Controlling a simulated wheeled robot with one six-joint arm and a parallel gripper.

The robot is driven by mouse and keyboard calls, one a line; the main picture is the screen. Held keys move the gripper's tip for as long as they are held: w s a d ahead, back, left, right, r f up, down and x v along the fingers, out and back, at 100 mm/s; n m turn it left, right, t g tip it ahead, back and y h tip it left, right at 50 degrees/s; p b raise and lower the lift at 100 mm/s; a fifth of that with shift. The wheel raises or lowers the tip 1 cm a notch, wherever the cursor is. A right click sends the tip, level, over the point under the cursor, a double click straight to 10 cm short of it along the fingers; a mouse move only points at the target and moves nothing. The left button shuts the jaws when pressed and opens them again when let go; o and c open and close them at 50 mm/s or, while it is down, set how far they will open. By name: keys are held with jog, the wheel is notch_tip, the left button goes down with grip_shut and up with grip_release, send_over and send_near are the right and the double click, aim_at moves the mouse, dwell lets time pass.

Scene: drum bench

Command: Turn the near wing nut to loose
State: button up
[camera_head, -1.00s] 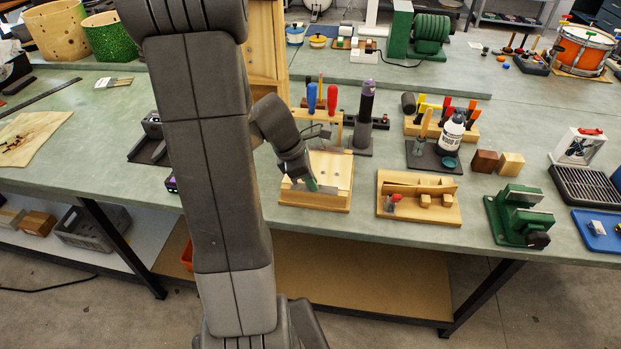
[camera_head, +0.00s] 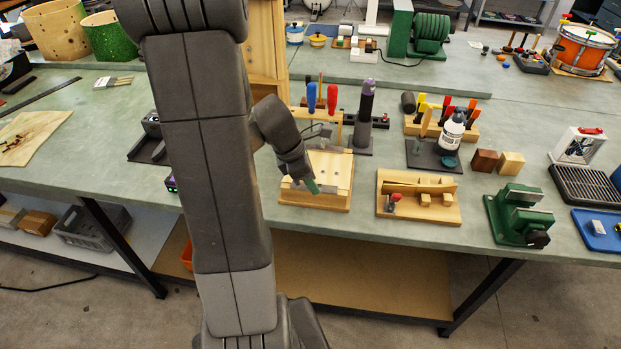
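A light wooden block (camera_head: 335,200) with a pale top plate and small dark fittings stands near the front edge of the bench. My gripper (camera_head: 312,187) points down over the left front part of this block. A small green piece shows at its tip. The near wing nut cannot be made out; the gripper may hide it. Whether the fingers are open or shut, or touch anything, is too small to tell.
A wooden fixture (camera_head: 446,213) with a red-topped part stands to the right, then a green vise (camera_head: 518,215). The bench's front edge is close.

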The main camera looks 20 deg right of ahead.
jog(key=s+p+v, duration=0.1)
jog(key=v, duration=1.2)
jog(key=shift+w+r, duration=0.4)
jog(key=shift+w, duration=0.1)
jog(key=shift+f, duration=0.1)
jog(key=b+x, duration=0.1)
jog(key=x, duration=1.2)
jog(key=shift+f, duration=0.35)
